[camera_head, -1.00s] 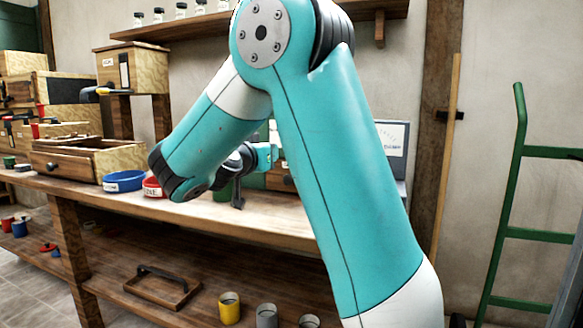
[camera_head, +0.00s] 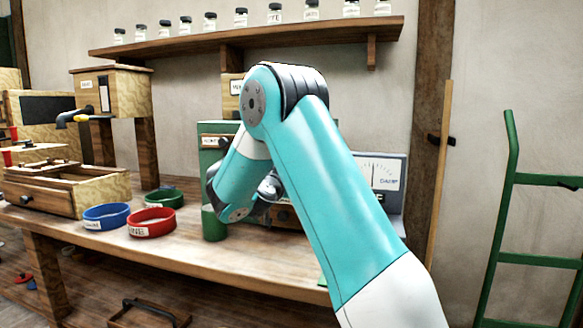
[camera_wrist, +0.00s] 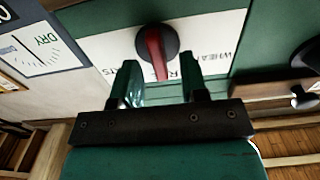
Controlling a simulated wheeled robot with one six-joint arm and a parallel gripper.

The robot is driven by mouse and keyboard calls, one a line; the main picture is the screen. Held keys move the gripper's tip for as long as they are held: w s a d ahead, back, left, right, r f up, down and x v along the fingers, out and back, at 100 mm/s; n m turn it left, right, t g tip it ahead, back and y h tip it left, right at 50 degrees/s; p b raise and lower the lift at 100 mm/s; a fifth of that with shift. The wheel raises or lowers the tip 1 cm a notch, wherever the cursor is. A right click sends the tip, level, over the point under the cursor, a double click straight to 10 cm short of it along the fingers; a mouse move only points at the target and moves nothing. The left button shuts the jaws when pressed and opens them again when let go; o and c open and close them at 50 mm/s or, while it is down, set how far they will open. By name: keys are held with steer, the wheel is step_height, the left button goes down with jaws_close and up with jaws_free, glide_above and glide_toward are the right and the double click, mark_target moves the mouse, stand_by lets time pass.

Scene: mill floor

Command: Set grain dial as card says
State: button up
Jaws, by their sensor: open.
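The grain dial (camera_wrist: 157,42) shows in the wrist view as a black round knob with a red pointer on a white label plate (camera_wrist: 105,47) set in a green panel. The pointer aims down in the picture, toward lettering mostly hidden by my fingers. "WHEAT" reads at the right of the plate; letters ending in "TS" show at the left. My gripper (camera_wrist: 162,86) is open, its two fingers apart just below the knob, with the pointer tip near the gap. Whether they touch it I cannot tell. In the head view my arm hides the dial. I cannot make out the card.
A meter marked "DAMP" (camera_head: 381,172) stands right of the green machine (camera_head: 213,222). Blue (camera_head: 106,217), red (camera_head: 152,222) and green (camera_head: 164,197) rings lie on the bench to the left. A shelf (camera_head: 245,36) with jars is above; a green ladder-like frame (camera_head: 493,235) is at right.

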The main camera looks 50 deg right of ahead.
steer(key=shift+w+d, duration=0.1)
steer(key=shift+d, duration=0.4)
steer(key=shift+c, duration=0.2)
jaws_close()
steer(key=shift+n, duration=0.3)
steer(key=n+p, duration=0.1)
steer(key=n, duration=0.4)
steer(key=shift+w+a, duration=0.1)
steer(key=shift+w, duration=0.05)
steer(key=n+p, duration=0.1)
steer(key=n, duration=0.2)
steer(key=n+p, duration=0.1)
steer(key=n, duration=0.2)
steer(key=shift+w+f+p, duration=0.15)
steer(key=shift+f+p, duration=0.05)
steer(key=shift+p, duration=0.15)
steer(key=shift+n, duration=0.3)
